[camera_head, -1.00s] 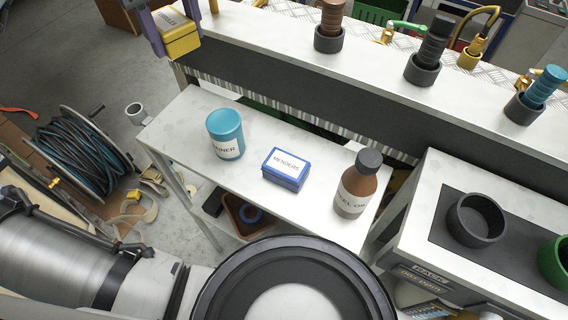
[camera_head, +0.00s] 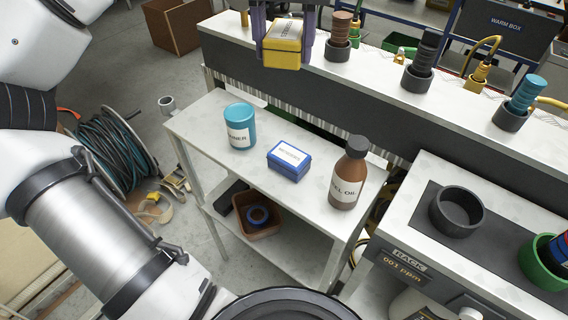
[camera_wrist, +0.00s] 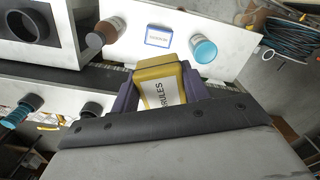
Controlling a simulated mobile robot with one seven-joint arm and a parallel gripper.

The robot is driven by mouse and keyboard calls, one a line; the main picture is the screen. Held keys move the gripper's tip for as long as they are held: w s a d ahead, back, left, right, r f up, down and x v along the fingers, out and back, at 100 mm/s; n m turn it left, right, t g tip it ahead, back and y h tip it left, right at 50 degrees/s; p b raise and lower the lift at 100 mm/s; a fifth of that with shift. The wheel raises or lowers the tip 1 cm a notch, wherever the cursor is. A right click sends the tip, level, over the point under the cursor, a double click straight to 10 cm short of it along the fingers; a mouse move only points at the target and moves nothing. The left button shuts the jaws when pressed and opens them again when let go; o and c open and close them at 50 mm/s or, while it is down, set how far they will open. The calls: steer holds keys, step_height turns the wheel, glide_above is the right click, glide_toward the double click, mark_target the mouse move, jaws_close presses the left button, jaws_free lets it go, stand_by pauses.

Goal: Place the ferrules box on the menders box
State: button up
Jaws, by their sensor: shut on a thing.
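The ferrules box is yellow with a white label (camera_head: 283,45); it is held up at the top of the head view, near the long raised ledge. My gripper (camera_head: 283,30) is shut on it, with a purple finger on each side. The box also shows between the fingers in the wrist view (camera_wrist: 160,85). The menders box (camera_head: 289,160) is blue with a white label and stands on the small white table, apart from the held box. It shows beyond the held box in the wrist view (camera_wrist: 159,37). Nothing lies on its top.
A teal tin (camera_head: 240,128) stands left of the menders box and a brown oil bottle (camera_head: 347,175) right of it. Dark sockets with fittings (camera_head: 421,65) line the raised ledge. A rack with a black ring (camera_head: 457,210) is at right.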

mark_target(287, 161)
steer(key=shift+s+d, duration=0.2)
steer(key=shift+d, duration=0.05)
steer(key=shift+s+f, duration=0.1)
steer(key=shift+f, duration=0.15)
step_height(287, 161, down, 20)
steer(key=shift+r, duration=0.25)
steer(key=shift+f, duration=0.1)
steer(key=shift+f+b, duration=0.15)
steer(key=shift+b, duration=0.2)
steer(key=o, duration=1.1)
steer(key=shift+r, duration=0.25)
step_height(287, 161, up, 12)
steer(key=shift+r, duration=0.1)
